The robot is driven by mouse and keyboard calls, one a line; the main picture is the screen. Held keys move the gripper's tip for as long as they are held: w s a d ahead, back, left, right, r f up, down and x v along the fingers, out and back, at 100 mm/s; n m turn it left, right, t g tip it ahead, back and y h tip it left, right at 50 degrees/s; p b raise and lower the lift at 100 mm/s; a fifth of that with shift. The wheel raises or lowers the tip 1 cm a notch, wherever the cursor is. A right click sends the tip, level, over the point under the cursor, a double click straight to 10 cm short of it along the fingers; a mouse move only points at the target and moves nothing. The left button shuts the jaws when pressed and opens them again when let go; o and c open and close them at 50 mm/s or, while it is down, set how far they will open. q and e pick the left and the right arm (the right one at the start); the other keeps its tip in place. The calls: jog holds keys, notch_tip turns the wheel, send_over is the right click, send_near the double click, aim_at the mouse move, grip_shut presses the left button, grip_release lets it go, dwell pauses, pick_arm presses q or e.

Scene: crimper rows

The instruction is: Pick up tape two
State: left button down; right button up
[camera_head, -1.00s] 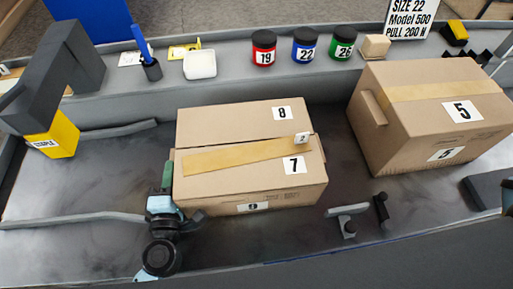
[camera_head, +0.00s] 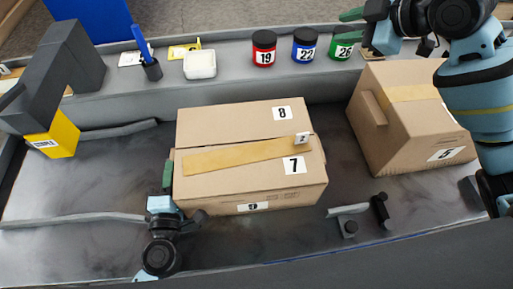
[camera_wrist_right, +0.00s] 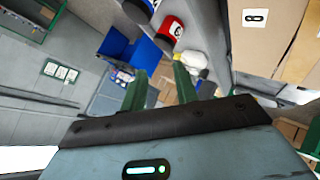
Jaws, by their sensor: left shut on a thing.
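Tape two is a tan strip (camera_head: 238,157) with a small tag "2" at its right end. It lies slanted along the seam on top of a closed cardboard box (camera_head: 245,192) with flaps marked 8 and 7. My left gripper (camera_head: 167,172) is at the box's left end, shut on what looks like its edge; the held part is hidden. My right gripper (camera_head: 339,28) is open and empty at the upper right, well away from the tape, by the jar marked 26. Its spread green fingers (camera_wrist_right: 160,72) also show in the right wrist view.
Jars 19 (camera_head: 263,48), 22 (camera_head: 305,45) and 26 (camera_head: 341,50) stand on the back shelf. A second box (camera_head: 390,130) marked 5 is at right. A grey and yellow stapler (camera_head: 55,135) stands at left. A small grey fixture (camera_head: 348,212) sits in front.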

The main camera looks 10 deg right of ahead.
jog(key=s+a+f+n+g, duration=0.2)
jog(key=s+a+f+g, duration=0.1)
jog(key=s+a+g, duration=0.15)
jog(key=n+g+h, duration=0.1)
jog(key=g, duration=0.4)
send_near(303, 134)
jog(key=shift+x, duration=2.55)
jog(key=shift+f, duration=0.1)
jog(key=x, duration=0.5)
jog(key=shift+w, duration=0.1)
jog(key=shift+c, duration=0.3)
grip_shut()
